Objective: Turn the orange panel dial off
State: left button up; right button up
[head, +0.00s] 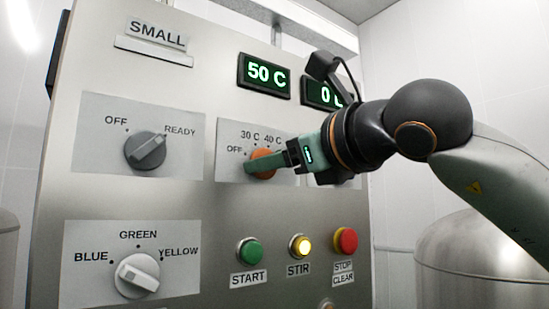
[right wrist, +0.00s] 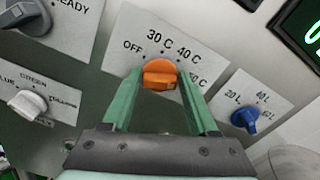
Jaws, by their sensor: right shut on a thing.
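The orange dial (head: 263,155) is on the panel under the 50 C display, with OFF, 30 C and 40 C marks around it. In the right wrist view the orange dial (right wrist: 159,76) sits between my two green fingers, and a further mark ending in 0 C shows at its right. My right gripper (head: 268,163) is shut on the dial, with its fingers on either side of the knob. Which mark the dial points to is hard to tell. My left gripper is not in view.
A grey dial (head: 145,150) with OFF and READY marks is at left. A white colour dial (head: 137,275) is below it. START (head: 250,251), lit STIR (head: 300,246) and red STOP (head: 345,241) buttons are below my arm. A blue dial (right wrist: 244,118) is close by on the right.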

jog(key=n+p, duration=0.1)
jog(key=n, duration=0.8)
jog(key=n+p, duration=0.2)
jog(key=n, duration=0.7)
jog(key=f+n+p, duration=0.1)
jog(key=n+p, duration=0.1)
jog(key=n, duration=0.6)
jog(key=shift+n, duration=0.4)
dwell(0.5)
jog(key=o, duration=1.2)
jog(key=shift+r, duration=0.1)
jog(key=shift+o, duration=0.2)
jog(key=shift+s+d, duration=0.1)
